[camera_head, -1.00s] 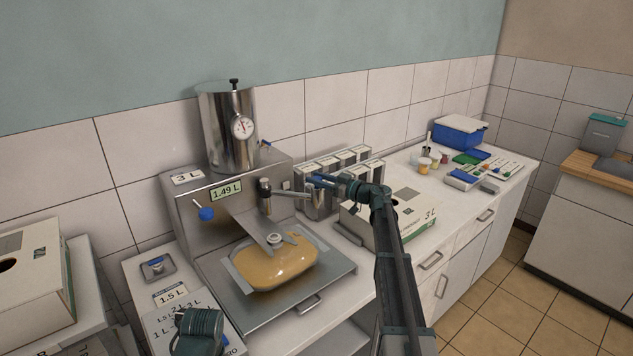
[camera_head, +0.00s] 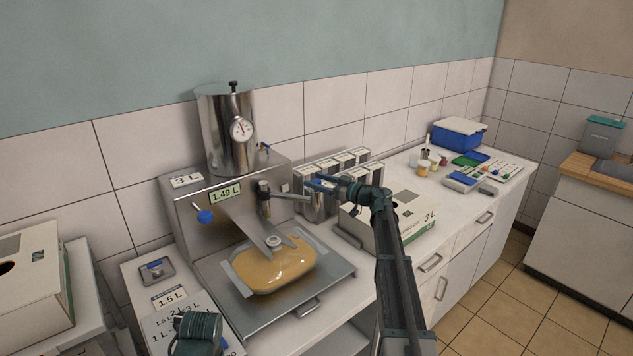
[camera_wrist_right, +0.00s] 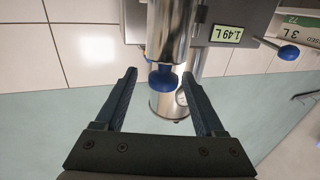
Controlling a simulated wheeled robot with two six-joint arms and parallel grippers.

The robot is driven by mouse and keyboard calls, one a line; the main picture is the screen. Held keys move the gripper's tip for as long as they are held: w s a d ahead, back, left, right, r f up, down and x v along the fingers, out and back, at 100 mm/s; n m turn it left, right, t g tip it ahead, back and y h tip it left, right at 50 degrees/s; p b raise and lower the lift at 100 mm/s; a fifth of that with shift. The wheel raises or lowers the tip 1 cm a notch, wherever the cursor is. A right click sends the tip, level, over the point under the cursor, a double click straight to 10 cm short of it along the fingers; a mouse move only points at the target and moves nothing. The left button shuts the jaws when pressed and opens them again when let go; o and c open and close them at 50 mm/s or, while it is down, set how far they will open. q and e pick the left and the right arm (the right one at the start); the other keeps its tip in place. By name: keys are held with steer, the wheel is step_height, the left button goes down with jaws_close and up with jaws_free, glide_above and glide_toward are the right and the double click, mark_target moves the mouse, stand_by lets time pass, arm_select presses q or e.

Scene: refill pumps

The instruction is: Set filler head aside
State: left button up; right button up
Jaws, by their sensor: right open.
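The filler head (camera_head: 264,198) is a metal cylinder on the front of the steel filling machine (camera_head: 215,185). It stands above a bag of amber liquid (camera_head: 275,268) on a metal tray, with a pale round cap (camera_head: 274,241) on the bag. A short metal rod reaches from the head toward my right gripper (camera_head: 315,184). In the right wrist view, the open fingers of my right gripper (camera_wrist_right: 163,80) stand either side of a blue round end (camera_wrist_right: 162,82) on a metal cylinder, with gaps showing. I cannot tell its depth.
Counter farther right holds small jars and a blue box (camera_head: 459,134).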

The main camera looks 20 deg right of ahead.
steer(key=v, duration=1.3)
steer(key=shift+s+r, duration=0.1)
steer(key=w+a+r+m+t+h, duration=0.1)
steer(key=w+r+m+t+h, duration=0.3)
steer(key=h, duration=0.3)
steer(key=s+a+f+m+g+h, duration=0.4)
steer(key=s+f+m+g+h, duration=0.3)
steer(key=f+h, duration=0.4)
steer(key=s+a+f+g+y, duration=0.2)
steer(key=s+a+f, duration=0.2)
steer(key=s+a, duration=0.1)
steer(key=s+a+f+n+g+y, duration=0.1)
steer(key=s+a+f+g+y, duration=0.1)
steer(key=s+a+f, duration=0.3)
steer(key=s+a+f+n+g+y, duration=0.1)
steer(key=s+a+f+g, duration=0.3)
steer(key=s, duration=0.4)
steer(key=shift+s+a+f+y, duration=0.1)
steer(key=shift+a+f+y, duration=0.1)
steer(key=shift+a, duration=0.35)
steer(key=shift+s+a+f+y, duration=0.15)
steer(key=shift+a+f+y, duration=0.1)
steer(key=shift+a, duration=0.25)
steer(key=s+a+f+n+g, duration=0.1)
steer(key=s+a+n+g, duration=0.3)
steer(key=s+a, duration=0.8)
steer(key=a+n, duration=0.1)
steer(key=a, duration=0.3)
steer(key=shift+s+a+n, duration=0.15)
steer(key=shift+s+n, duration=0.15)
